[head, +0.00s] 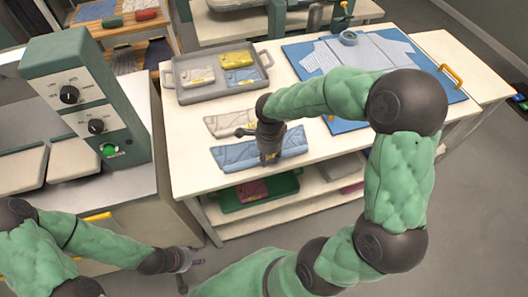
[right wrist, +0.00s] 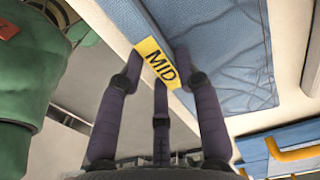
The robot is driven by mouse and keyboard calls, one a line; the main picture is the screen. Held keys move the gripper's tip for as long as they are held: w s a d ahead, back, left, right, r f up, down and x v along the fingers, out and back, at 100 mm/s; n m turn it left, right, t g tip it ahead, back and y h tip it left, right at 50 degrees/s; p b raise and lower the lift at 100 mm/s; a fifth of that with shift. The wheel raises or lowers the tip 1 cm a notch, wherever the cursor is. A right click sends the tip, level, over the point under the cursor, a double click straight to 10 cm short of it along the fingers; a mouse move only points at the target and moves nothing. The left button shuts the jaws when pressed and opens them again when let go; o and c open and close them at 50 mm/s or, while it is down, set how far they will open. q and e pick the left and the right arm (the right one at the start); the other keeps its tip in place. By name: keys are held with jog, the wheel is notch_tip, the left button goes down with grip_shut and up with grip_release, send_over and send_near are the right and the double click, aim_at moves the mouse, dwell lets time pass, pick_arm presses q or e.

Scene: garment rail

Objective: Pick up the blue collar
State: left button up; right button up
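A flat blue cloth piece (head: 240,153) lies near the front edge of the white table; I take it for the blue collar. In the right wrist view the blue cloth (right wrist: 225,45) carries a yellow tag reading MID (right wrist: 161,63) at its edge. My right gripper (head: 268,158) is over this piece, with its fingers pointing down. In the right wrist view its fingers (right wrist: 160,65) are spread, with the tag between them; whether they touch the cloth I cannot tell. My left gripper (head: 192,270) is low at the left, away from the table, with its fingers apart and empty.
A pale grey piece (head: 229,122) lies just behind the blue one. A grey tray (head: 176,91) holds white, yellow and blue pieces. A blue mat (head: 297,50) with a laid-out garment is at the back right. A green tray (head: 226,202) is on the lower shelf.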

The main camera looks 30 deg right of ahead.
grip_shut()
